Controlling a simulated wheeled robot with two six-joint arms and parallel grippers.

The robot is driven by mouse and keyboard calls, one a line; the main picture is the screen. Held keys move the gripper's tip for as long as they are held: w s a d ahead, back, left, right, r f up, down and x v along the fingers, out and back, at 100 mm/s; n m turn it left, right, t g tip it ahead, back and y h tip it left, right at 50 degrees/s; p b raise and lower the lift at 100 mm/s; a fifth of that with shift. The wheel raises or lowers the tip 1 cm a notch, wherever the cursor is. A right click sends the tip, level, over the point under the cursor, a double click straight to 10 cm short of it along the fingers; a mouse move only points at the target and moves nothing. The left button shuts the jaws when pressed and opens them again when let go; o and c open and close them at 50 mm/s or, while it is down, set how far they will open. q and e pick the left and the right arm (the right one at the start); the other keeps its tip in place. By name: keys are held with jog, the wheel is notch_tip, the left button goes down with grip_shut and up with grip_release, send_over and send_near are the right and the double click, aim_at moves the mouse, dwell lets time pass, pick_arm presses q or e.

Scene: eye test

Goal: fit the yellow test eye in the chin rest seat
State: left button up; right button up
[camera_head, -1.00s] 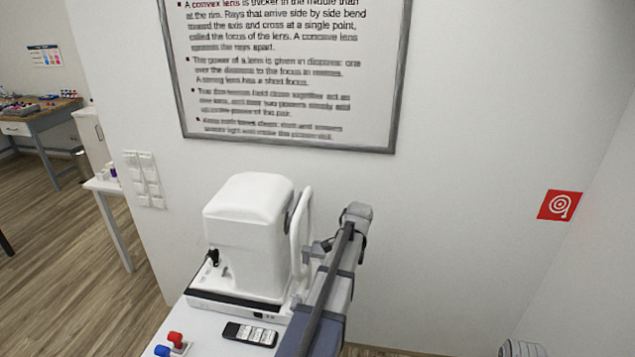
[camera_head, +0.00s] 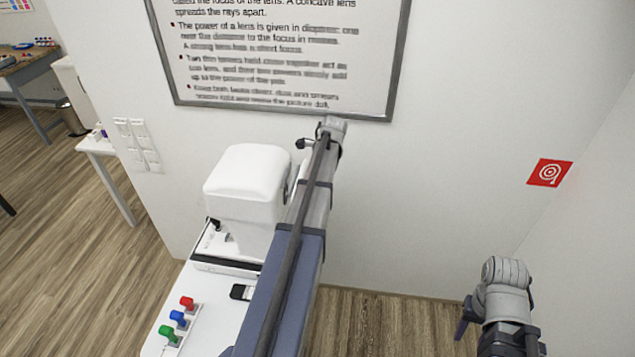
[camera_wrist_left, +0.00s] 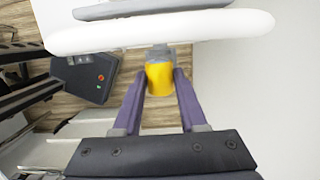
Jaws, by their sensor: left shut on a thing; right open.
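The yellow test eye (camera_wrist_left: 160,79) is between the two purple fingers of my left gripper (camera_wrist_left: 158,88) in the left wrist view, and the gripper is shut on it. A small grey piece shows at its far end, just before a white curved bar (camera_wrist_left: 230,24); I cannot tell whether they touch. The bar looks like part of the white eye instrument (camera_head: 246,176) in the head view. My left arm covers the instrument's right side there, hiding my left gripper, the eye and the chin rest seat. My right gripper (camera_head: 497,325) is open at lower right, away from the instrument.
The white table (camera_head: 208,318) holds red (camera_head: 187,302), blue (camera_head: 178,317) and green (camera_head: 168,334) knobs and a partly hidden black remote (camera_head: 240,292). A wall with a framed text board (camera_head: 393,85) and red sign (camera_head: 550,172) stands behind. Floor is clear between my arms.

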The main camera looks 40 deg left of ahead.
pick_arm(q)
jog(key=shift+f+b, duration=2.4)
jog(key=shift+f, duration=0.05)
jog(key=shift+f+b, duration=0.6)
jog(key=o, duration=1.1)
jog(key=shift+c, duration=0.2)
jog(key=shift+r, duration=0.2)
jog(key=r+p, duration=0.2)
jog(key=d+r+p, duration=0.1)
jog(key=r+p, duration=0.4)
jog(key=shift+w+d+r+p, duration=0.2)
jog(key=shift+w+p, duration=0.2)
